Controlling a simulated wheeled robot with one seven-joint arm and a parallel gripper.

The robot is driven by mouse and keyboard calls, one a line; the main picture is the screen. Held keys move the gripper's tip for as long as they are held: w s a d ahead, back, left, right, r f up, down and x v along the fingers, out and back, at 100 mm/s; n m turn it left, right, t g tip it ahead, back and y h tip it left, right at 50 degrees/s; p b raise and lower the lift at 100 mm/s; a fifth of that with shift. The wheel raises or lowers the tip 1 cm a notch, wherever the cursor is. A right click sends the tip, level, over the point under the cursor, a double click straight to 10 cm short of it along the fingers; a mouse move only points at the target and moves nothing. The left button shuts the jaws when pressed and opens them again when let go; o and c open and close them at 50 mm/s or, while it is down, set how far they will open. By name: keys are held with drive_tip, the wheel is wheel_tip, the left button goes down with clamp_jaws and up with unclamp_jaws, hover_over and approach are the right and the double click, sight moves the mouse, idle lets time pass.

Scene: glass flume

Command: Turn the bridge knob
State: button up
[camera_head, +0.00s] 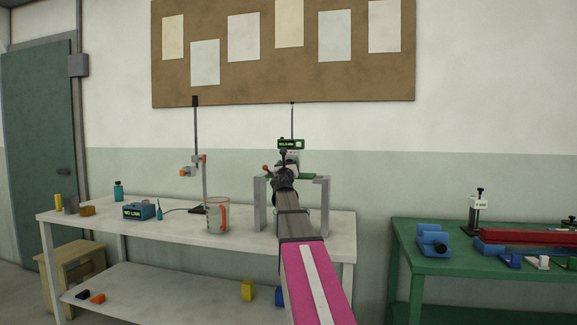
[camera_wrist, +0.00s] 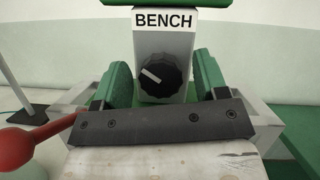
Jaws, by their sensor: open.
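The bridge knob (camera_wrist: 163,76) is a round black knob with a white pointer line, on the front of a white box labelled BENCH (camera_wrist: 165,20). In the wrist view the pointer slants to the upper left. My gripper (camera_wrist: 160,78) is open, its two green-padded fingers on the left and right of the knob. There appears to be a gap on each side, and I cannot tell whether they reach the knob's depth. In the head view my arm hides the knob, and my gripper (camera_head: 286,175) is in front of the grey bridge frame (camera_head: 322,205) on the white table.
A red ball-ended lever (camera_wrist: 18,146) is at the lower left of the wrist view. On the white table (camera_head: 120,222) are a clear beaker (camera_head: 217,216), a stand (camera_head: 204,180) and a blue NO LINK box (camera_head: 139,211). A green table (camera_head: 440,265) stands at the right.

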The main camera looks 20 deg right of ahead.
drive_tip(key=c, duration=0.9)
drive_tip(key=m+g+h, duration=0.1)
drive_tip(key=m, duration=0.2)
drive_tip(key=m+g+h, duration=0.1)
drive_tip(key=m+h, duration=0.1)
drive_tip(key=m, duration=0.2)
drive_tip(key=shift+c, duration=0.2)
drive_tip(key=o, duration=0.9)
drive_tip(key=shift+o, duration=0.2)
drive_tip(key=v, duration=1.1)
drive_tip(key=shift+r, duration=0.1)
